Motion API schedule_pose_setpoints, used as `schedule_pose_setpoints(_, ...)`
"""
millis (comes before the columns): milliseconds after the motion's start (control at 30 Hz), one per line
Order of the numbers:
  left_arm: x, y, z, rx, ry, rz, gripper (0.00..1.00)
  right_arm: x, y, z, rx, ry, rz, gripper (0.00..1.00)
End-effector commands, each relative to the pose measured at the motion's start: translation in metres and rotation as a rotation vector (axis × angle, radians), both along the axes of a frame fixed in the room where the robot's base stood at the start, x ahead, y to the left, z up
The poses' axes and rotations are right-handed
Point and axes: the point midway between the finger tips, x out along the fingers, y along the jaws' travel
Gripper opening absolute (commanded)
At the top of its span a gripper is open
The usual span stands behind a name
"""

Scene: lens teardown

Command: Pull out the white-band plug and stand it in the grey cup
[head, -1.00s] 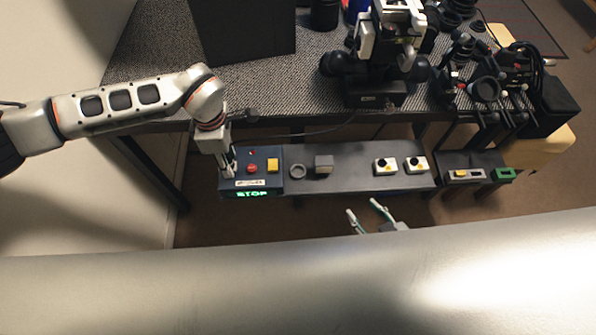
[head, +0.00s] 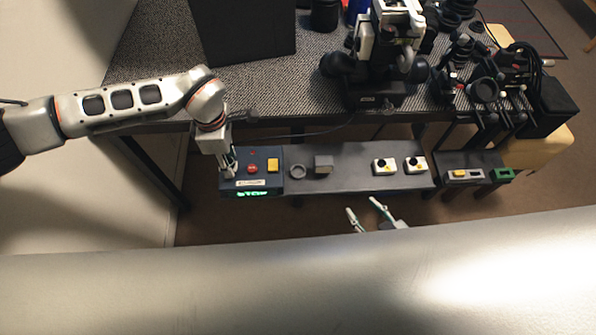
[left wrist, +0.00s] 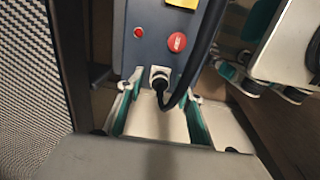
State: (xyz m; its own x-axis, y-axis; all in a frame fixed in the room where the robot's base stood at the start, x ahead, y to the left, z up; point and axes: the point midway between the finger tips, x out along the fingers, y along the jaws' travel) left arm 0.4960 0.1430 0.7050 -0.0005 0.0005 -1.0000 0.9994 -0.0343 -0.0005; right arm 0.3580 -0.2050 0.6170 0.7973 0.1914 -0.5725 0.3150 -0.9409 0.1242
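The plug (left wrist: 159,80) shows in the left wrist view as a black plug with a pale band at a white socket on the blue-grey control box (left wrist: 151,47). A black cable bends away from it. My left gripper (head: 229,170) is at the left part of the box in the head view. In the left wrist view its two teal-lined fingers (left wrist: 160,92) stand apart, one on each side of the plug; I see no contact. The grey cup (head: 297,171) is a small round open cup on the shelf, right of the box. My right gripper (head: 365,217) is open and empty in front of the shelf.
A grey block (head: 323,164) stands just right of the cup. Two white boxes with black knobs (head: 385,167) are further right. The table (head: 290,88) overhangs behind.

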Motion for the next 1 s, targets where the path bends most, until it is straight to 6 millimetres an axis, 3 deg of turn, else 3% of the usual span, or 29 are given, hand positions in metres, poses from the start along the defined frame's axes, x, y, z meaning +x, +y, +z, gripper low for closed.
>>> schedule_pose_setpoints(367, 0.0002, -0.0001, 0.0003, 0.000, 0.000, 0.000, 0.35, 0.0015, 0.0001, 0.0043, 0.000, -0.005, 0.000, 0.40)
schedule_pose_setpoints(500, 0.0002, -0.0002, 0.0003, 0.000, 0.000, 0.000, 0.00, 0.0015, 0.0000, 0.0041, 0.000, -0.004, 0.000, 0.40)
schedule_pose_setpoints(1000, 0.0008, -0.0004, 0.0087, -0.001, -0.002, 0.000, 0.00, 0.0035, -0.0005, 0.0113, -0.001, -0.010, -0.001, 0.40)
